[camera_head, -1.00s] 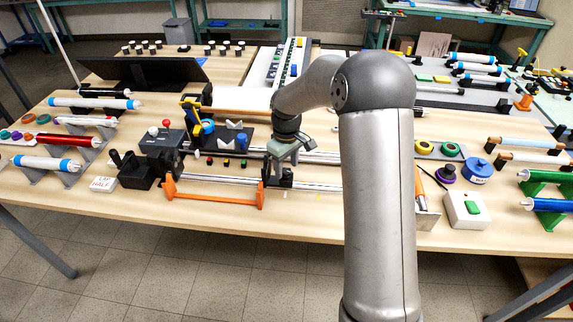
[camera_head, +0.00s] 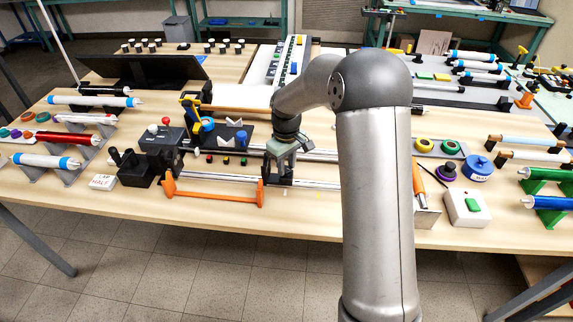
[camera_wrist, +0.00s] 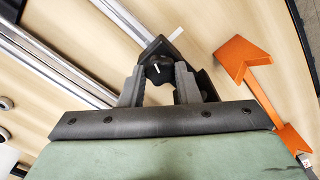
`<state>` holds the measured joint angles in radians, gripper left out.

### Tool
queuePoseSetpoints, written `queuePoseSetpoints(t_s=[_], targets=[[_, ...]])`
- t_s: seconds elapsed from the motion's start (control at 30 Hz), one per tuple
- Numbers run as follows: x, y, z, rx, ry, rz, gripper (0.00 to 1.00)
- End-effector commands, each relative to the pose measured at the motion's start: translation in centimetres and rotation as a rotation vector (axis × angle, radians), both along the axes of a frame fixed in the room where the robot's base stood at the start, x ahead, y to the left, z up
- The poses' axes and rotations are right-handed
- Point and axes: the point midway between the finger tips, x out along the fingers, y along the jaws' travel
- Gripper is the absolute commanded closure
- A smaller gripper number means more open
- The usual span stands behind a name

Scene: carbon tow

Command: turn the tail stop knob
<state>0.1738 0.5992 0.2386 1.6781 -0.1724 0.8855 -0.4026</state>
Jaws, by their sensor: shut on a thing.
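The tail stop (camera_head: 271,168) is a black block on the metal rails, below my gripper in the head view. In the wrist view, the black tail stop knob (camera_wrist: 158,69) has a short white mark line and sits between my jaws. My gripper (camera_wrist: 159,86) is shut on the knob, with a finger on each side of it. In the head view my gripper (camera_head: 281,154) is over the tail stop, and the knob itself is hidden by it.
An orange bar (camera_head: 215,196) stands in front of the rails, close to the tail stop; its end also shows in the wrist view (camera_wrist: 242,56). Metal rails (camera_head: 318,184) run along the bench. A white box with a green button (camera_head: 467,208) stands to the right.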

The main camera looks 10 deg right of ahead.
Motion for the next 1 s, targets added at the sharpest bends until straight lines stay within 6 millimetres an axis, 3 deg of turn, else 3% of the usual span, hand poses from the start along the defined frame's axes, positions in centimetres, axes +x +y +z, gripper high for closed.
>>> queuePoseSetpoints(t_s=[1.0], targets=[[0.06,0.08,0.02,0.000,-0.002,-0.891,0.94]])
